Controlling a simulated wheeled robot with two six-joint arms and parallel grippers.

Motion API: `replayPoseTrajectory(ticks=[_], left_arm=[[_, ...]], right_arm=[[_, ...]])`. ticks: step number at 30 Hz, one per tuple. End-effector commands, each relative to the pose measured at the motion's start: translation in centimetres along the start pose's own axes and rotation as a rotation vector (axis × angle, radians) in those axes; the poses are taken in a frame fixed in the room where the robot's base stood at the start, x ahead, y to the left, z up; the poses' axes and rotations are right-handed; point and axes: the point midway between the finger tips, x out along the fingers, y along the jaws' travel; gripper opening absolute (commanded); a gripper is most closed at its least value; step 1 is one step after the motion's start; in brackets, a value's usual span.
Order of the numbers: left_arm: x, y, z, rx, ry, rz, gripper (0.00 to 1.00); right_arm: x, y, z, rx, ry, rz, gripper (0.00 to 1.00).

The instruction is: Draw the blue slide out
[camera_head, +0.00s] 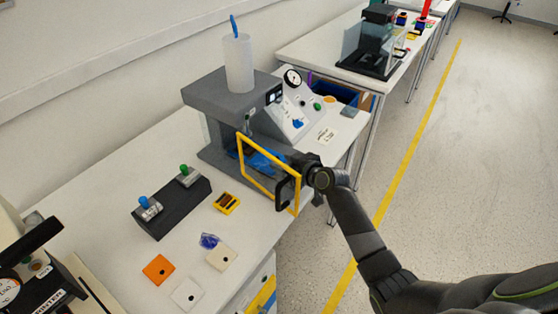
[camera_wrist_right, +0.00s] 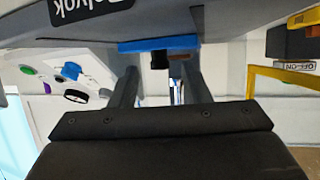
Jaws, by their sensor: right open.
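The blue slide (camera_head: 262,160) lies low in the grey press (camera_head: 225,100), behind the yellow guard frame (camera_head: 243,163). In the right wrist view the blue slide (camera_wrist_right: 158,44) shows as a flat blue bar beyond my fingertips. A small black piece (camera_wrist_right: 160,61) sits at it, in line with the gap between the fingers. My right gripper (camera_wrist_right: 161,68) is open, its two fingers apart and nothing clearly held. In the head view my right gripper is at the right side of the press, its fingers largely hidden. My left gripper is not in view.
The guard's black handle (camera_head: 283,190) is close to my right wrist. A sloped panel (camera_head: 298,112) with a gauge and buttons stands behind. A dark switch box (camera_head: 172,208) and several small plates are on the table at left. Open floor lies at right.

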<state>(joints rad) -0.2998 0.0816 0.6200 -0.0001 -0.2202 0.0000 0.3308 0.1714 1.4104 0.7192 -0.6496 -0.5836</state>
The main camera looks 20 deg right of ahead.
Motion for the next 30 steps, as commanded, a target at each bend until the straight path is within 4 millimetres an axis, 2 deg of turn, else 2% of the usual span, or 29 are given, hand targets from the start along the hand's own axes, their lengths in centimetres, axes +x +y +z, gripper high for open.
replayPoseTrajectory(ticks=[7, 19, 29, 30], left_arm=[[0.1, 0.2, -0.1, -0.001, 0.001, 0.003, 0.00], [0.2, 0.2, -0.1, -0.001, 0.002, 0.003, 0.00], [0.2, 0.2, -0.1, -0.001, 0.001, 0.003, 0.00], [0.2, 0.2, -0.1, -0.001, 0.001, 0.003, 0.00]], right_arm=[[2.1, 0.0, 0.0, 0.002, 0.000, 0.000, 0.43], [2.6, 0.0, 0.0, 0.001, 0.000, 0.000, 0.43], [2.6, 0.0, 0.0, 0.001, 0.000, 0.000, 0.01], [2.6, 0.0, 0.0, 0.001, 0.000, 0.000, 0.00]])
